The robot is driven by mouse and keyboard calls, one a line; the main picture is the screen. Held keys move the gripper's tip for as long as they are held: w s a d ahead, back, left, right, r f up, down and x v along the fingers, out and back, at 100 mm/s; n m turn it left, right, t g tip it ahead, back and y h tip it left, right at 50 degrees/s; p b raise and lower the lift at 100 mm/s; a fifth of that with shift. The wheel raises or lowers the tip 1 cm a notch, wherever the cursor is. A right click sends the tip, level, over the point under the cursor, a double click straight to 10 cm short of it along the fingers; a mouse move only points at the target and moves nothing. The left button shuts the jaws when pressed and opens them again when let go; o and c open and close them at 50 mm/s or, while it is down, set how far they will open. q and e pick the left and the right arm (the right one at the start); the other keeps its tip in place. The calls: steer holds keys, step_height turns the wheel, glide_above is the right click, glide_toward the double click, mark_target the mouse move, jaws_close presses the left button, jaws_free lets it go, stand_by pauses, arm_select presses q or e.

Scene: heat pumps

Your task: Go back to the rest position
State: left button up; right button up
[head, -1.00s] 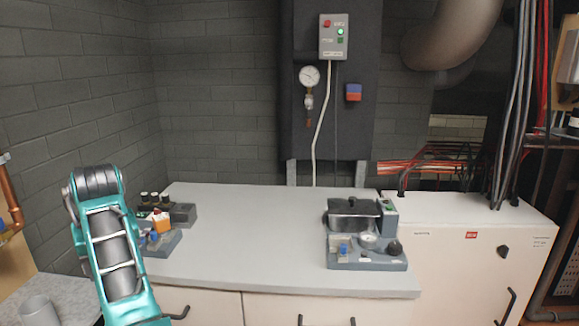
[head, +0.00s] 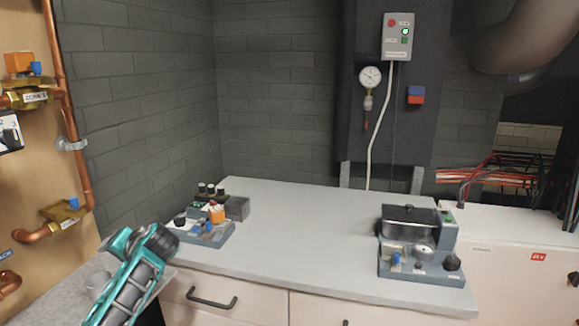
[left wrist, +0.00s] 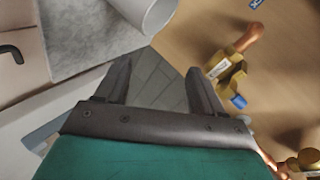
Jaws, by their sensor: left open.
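My left gripper (left wrist: 155,82) shows in the left wrist view with its two dark fingers apart and nothing between them. Bare floor-like tiles show beyond the fingers. In the head view my teal left arm (head: 130,283) comes up from the bottom left, in front of the grey side counter; its fingers cannot be made out there. My right arm and gripper are not in view.
A grey cup (head: 97,284) stands on the side counter. The wooden panel (head: 30,170) with copper pipes and brass valves is close on the left. Two devices, left (head: 207,236) and right (head: 425,270), sit on the white worktop (head: 310,225), clear between them.

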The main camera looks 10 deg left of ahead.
arm_select(q)
steer(key=w+d+r+m+t+h, duration=0.2)
steer(key=w+d+r+t+h, duration=0.3)
steer(key=w+d+t, duration=0.2)
steer(key=w+d+r+m+t+h, duration=0.2)
steer(key=w+d+r+t+h, duration=0.25)
steer(key=w+d+t, duration=0.25)
steer(key=s+d+f+g+h, duration=0.1)
steer(key=s+d+f+g, duration=0.1)
steer(key=s+d+f, duration=0.6)
steer(key=s+d+f+g+h, duration=0.1)
steer(key=s+f+h, duration=0.1)
steer(key=s+f, duration=0.75)
steer(key=s+d+f+g, duration=0.2)
steer(key=s+d+f, duration=0.2)
steer(key=s, duration=0.6)
steer(key=s+d+f+g, duration=0.2)
steer(key=s+d+f, duration=0.2)
steer(key=s+f, duration=0.4)
steer(key=shift+s+f+h, duration=0.25)
steer(key=shift+s+h, duration=0.2)
steer(key=shift+s, duration=0.7)
